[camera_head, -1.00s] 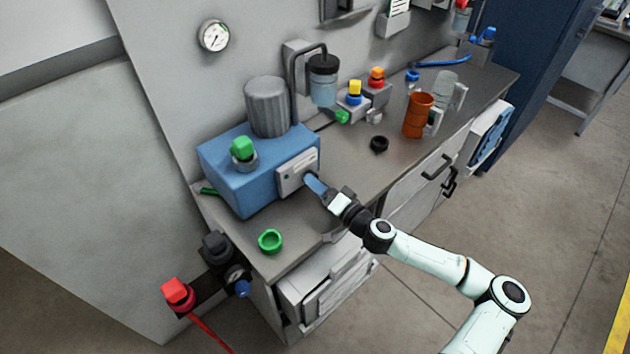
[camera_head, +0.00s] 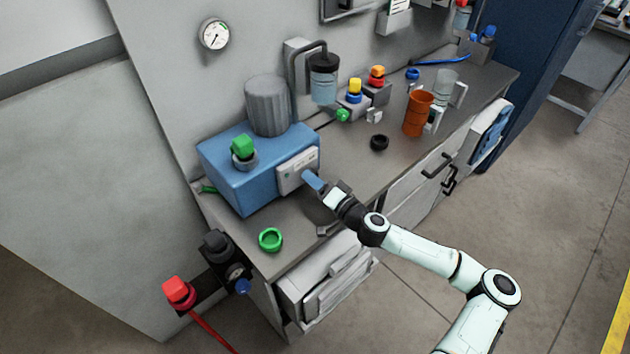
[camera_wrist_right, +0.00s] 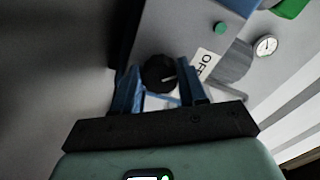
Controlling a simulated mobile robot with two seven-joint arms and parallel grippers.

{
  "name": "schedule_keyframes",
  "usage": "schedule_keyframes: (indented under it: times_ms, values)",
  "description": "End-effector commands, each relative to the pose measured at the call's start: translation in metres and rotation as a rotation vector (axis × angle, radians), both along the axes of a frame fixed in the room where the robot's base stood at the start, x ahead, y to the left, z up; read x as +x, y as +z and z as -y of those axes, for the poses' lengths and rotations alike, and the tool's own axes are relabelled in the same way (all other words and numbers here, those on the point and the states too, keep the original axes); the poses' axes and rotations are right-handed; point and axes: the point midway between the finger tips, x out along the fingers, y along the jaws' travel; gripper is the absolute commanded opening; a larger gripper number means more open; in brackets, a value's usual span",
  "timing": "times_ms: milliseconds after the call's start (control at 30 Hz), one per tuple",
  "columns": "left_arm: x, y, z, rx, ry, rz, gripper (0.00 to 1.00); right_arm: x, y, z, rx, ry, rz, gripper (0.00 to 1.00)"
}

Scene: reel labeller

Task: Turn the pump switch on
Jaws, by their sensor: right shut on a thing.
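The blue pump (camera_head: 225,165) with a grey ribbed motor stands at the left of the bench. Its pale front panel (camera_head: 293,168) carries the pump switch, which my gripper hides in the head view. In the right wrist view the switch is a round black knob (camera_wrist_right: 159,73) with a pale mark towards the right. A label by it reads OFF, partly cut off. My right gripper (camera_head: 310,179) reaches the panel, its blue fingers on both sides of the knob and shut on it. My left gripper is not in view.
A green ring (camera_head: 270,240) lies at the bench's front left, and a black ring (camera_head: 379,142) farther right. An orange mug (camera_head: 417,114) stands behind that. A pressure gauge (camera_head: 214,35) hangs on the wall. A drawer (camera_head: 330,283) front lies below the bench edge.

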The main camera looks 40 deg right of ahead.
Motion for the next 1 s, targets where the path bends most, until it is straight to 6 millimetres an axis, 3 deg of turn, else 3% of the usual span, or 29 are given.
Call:
schedule_keyframes:
  times_ms: [267,1000]
  values:
    - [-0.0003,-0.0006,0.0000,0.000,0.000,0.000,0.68,-0.0001,0.0002,-0.0004,0.154,0.001,-0.014,0.11]
    - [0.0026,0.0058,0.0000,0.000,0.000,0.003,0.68,-0.0001,0.0026,-0.0006,0.850,0.001,-0.073,0.11]
